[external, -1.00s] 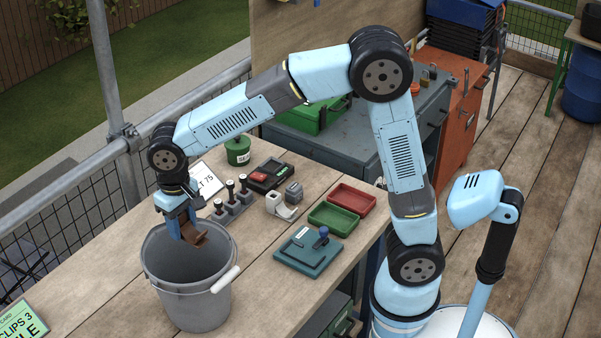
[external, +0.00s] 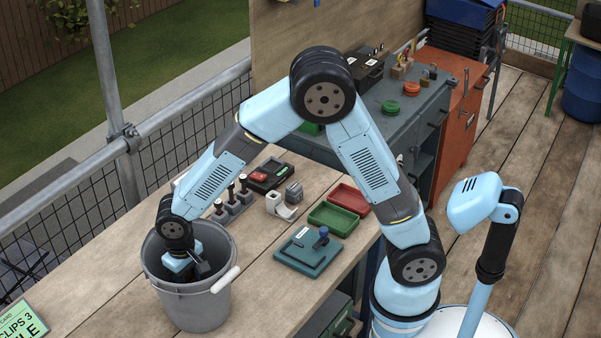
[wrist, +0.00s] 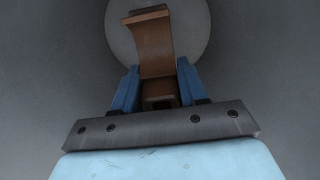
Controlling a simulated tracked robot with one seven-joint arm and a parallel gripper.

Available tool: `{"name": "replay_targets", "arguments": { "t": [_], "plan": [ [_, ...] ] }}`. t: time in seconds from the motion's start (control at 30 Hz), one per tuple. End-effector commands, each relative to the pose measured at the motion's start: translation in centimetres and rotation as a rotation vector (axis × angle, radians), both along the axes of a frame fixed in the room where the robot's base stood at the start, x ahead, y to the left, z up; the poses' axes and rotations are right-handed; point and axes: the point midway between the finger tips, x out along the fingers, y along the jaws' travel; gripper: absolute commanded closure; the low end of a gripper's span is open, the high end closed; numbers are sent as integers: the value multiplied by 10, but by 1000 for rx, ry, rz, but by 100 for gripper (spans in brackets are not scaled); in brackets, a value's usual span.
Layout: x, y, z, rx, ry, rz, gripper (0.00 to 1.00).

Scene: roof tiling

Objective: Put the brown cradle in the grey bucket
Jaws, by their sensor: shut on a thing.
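The grey bucket (external: 196,305) stands upright on the wooden bench at the left, its white handle grip at its right side. My gripper reaches down inside the bucket; its fingers are hidden by the bucket wall in the external view. In the wrist view my gripper (wrist: 158,92) has its blue fingers shut on the brown cradle (wrist: 155,45). The cradle's curved part stands out beyond the fingertips, in front of the round, lighter bucket floor (wrist: 122,45). I cannot tell whether the cradle touches the floor.
To the right of the bucket are a teal plate with a blue knob (external: 308,250), a green tray (external: 334,217), a red tray (external: 349,199) and a stand of black-handled tools (external: 233,202). A green sign (external: 22,318) is at the lower left. Bare bench lies in front of the teal plate.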

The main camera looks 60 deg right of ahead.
Motion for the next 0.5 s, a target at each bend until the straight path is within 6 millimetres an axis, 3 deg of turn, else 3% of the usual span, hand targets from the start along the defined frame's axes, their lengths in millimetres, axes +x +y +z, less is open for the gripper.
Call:
{"name": "replay_targets", "arguments": {
  "t": [0.1, 0.37, 0.5],
  "plan": [
    [0, 0, -17, -1, 1, 0, 90],
    [0, 0, -35, -1, 1, 0, 90],
    [0, -1, -53, -2, 3, 0, 90]
  ]
}}
